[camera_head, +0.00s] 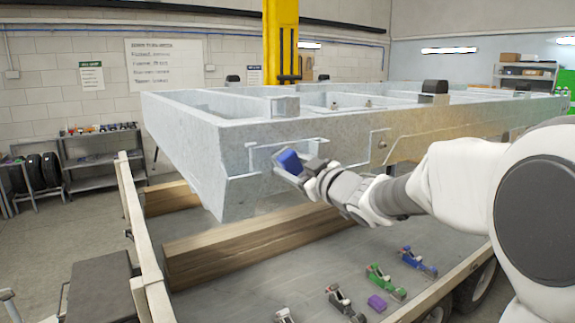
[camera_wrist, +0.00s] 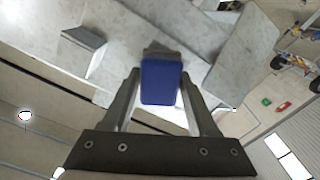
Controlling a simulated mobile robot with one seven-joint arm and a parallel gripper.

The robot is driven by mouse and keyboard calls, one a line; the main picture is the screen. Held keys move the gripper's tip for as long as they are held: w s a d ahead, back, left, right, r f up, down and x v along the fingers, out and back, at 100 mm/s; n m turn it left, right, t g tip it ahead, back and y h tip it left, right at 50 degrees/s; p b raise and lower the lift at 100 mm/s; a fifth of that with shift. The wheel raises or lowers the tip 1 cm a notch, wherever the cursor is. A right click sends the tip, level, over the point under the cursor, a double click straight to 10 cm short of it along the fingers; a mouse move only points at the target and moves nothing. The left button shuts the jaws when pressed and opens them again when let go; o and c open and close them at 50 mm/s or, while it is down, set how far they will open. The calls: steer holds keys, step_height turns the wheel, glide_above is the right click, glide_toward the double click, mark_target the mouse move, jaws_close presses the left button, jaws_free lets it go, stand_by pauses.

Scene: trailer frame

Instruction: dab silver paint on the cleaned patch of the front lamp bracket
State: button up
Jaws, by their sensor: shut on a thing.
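My gripper (camera_head: 303,172) is shut on a blue block-shaped tool (camera_head: 289,161), at the front end of the pale grey trailer frame (camera_head: 185,125). In the wrist view the tool (camera_wrist: 160,82) sits between the two fingers of my gripper (camera_wrist: 160,95). A dark grey tip shows beyond it, against or close to the grey metal; I cannot tell whether it touches. A bracket-like plate (camera_head: 262,156) on the frame lies behind the tool and is partly hidden by it. The cleaned patch cannot be made out.
A wooden beam (camera_head: 240,245) lies under the frame. A yellow post (camera_head: 281,45) stands behind.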

mark_target(268, 165)
steer(key=shift+w+d+p, duration=0.7)
steer(key=shift+w+d, duration=0.2)
steer(key=shift+d, duration=0.3)
steer(key=shift+w+d, duration=0.15)
steer(key=shift+w, duration=0.1)
steer(key=shift+s+a+b, duration=0.6)
steer(key=shift+a, duration=0.4)
steer(key=shift+s+a+b, duration=0.55)
steer(key=shift+s+a, duration=0.1)
steer(key=shift+a, duration=0.4)
steer(key=shift+s+a+b, duration=0.6)
steer(key=shift+a, duration=0.4)
steer(key=shift+s+f, duration=0.1)
steer(key=shift+s+d, duration=0.1)
steer(key=v, duration=0.3)
steer(key=shift+s, duration=0.2)
steer(key=shift+p+v, duration=0.3)
steer(key=shift+v, duration=0.8)
steer(key=shift+d, duration=0.2)
